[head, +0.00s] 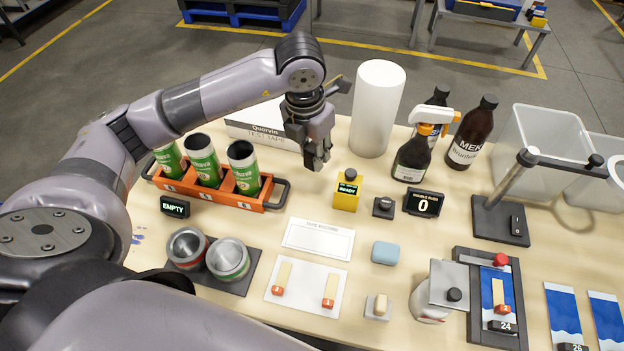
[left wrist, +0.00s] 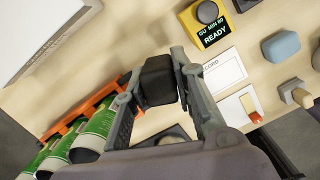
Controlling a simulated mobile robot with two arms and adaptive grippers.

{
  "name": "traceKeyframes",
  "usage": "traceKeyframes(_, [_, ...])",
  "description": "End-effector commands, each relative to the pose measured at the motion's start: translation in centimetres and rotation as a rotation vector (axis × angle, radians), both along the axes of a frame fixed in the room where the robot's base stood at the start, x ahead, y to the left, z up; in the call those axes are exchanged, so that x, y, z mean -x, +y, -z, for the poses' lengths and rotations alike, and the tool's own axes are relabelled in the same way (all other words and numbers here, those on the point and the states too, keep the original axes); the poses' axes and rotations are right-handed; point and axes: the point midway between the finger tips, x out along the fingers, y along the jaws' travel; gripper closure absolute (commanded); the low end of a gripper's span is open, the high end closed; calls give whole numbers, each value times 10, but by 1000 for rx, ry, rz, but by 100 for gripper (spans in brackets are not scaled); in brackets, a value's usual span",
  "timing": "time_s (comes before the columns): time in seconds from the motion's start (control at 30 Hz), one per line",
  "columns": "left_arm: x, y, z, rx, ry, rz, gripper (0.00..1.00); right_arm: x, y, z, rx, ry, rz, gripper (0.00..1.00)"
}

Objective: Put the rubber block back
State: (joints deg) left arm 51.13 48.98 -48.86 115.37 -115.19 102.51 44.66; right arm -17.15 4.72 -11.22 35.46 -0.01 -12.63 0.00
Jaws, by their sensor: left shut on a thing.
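My left gripper (head: 316,160) is raised above the table, between the orange can rack and the yellow READY device. In the left wrist view my left gripper (left wrist: 160,95) is shut on a dark, nearly black block, which I take for the rubber block (left wrist: 159,80). The block sits between both fingertips and hangs clear of the table. In the head view it is hard to tell apart from the dark fingers. My right gripper is in neither view.
The orange rack (head: 222,196) with several green cans stands left of the gripper. The yellow device (head: 347,190) is to its right, with a white cylinder (head: 378,108) behind. A pale blue block (head: 385,252) and a white card (head: 318,239) lie in front.

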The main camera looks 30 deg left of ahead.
Motion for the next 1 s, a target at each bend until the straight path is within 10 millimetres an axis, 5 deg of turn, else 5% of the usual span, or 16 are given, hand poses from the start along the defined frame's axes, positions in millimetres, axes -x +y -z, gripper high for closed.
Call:
traceKeyframes(0.2, [1,0,50,1,4,-1,100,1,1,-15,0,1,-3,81])
traceKeyframes(0.63, [0,0,102,1,3,-1,100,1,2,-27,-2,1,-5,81])
traceKeyframes(1.0, [-1,0,113,0,-1,0,100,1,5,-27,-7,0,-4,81])
